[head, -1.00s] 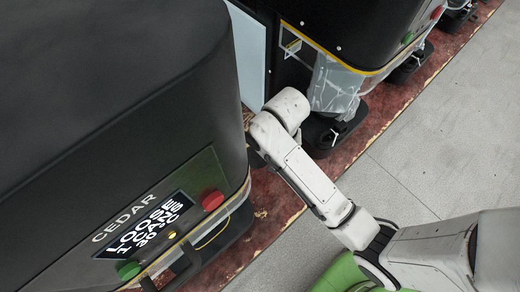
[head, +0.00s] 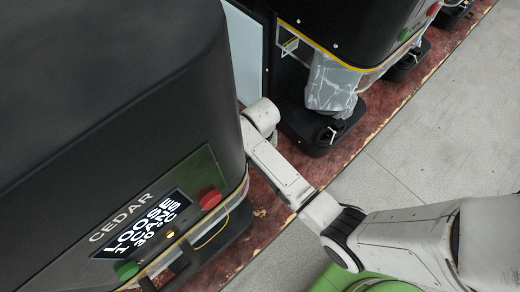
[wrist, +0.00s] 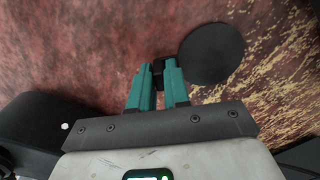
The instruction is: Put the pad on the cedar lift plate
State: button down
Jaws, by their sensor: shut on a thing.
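In the wrist view, the two teal fingers of my gripper (wrist: 158,84) are shut on a small black piece, seemingly the pad (wrist: 158,70), at their tips. A flat round black disc (wrist: 212,53) shows just right of the fingertips. I cannot tell whether it is joined to the held piece or is the lift plate. In the head view, the black cedar machine (head: 100,120) fills the left, with its CEDAR label and display. My gripper is hidden behind it there.
The cedar front has a red button (head: 209,198) and a green button (head: 126,270). A second black machine (head: 350,25) stands at the top, with clear wrap (head: 332,88) and a dark base (head: 322,130) below. Grey floor (head: 440,130) is open to the right.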

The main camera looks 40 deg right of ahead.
jog(key=c, duration=1.6)
grip_release()
jog(key=shift+f, duration=0.1)
jog(key=o, duration=0.5)
